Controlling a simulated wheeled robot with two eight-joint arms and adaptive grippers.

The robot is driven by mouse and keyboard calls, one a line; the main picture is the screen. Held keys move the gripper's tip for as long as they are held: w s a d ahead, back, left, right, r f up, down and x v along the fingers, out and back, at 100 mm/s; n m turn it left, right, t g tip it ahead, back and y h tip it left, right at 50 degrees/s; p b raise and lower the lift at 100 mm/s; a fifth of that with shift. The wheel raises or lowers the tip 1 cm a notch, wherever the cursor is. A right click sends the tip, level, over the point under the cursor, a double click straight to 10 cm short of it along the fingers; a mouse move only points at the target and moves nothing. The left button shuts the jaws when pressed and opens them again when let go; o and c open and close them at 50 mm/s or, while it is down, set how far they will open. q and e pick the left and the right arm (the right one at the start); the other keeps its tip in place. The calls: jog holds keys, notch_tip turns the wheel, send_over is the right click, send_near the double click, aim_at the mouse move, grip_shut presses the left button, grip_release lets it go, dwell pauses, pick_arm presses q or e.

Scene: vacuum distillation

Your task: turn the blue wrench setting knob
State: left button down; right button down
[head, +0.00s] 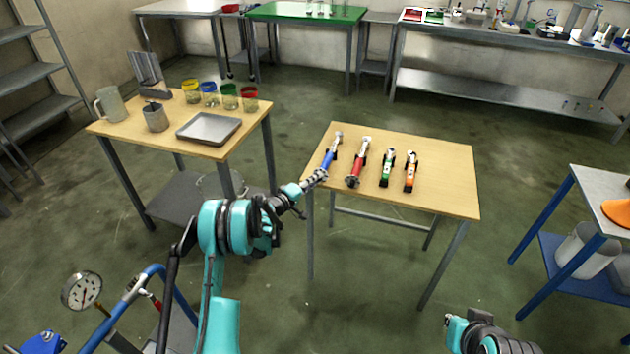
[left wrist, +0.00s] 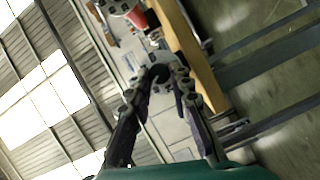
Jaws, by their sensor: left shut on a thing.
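The blue wrench (head: 328,160) lies along the left part of the small wooden table, its near end at the table's left front edge. My left gripper (head: 314,180) reaches in from the left and is shut on the setting knob at that near end.
Red (head: 359,163), green (head: 387,168) and orange (head: 411,172) wrenches lie to the right on the same wooden table (head: 447,180). Another wooden table (head: 248,140) with a tray (head: 208,128) and jars stands at the left.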

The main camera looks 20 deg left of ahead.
pick_arm(q)
jog(key=shift+f+n+t+h, duration=0.2)
jog(key=shift+n+t+h, duration=0.15)
jog(key=shift+n, duration=1.05)
jog(key=c, duration=1.3)
grip_release()
jog(key=shift+c, duration=0.2)
jog(key=shift+s+a, duration=0.1)
jog(key=v, duration=1.1)
jog(key=shift+s+f, duration=0.2)
jog(key=shift+s, duration=0.2)
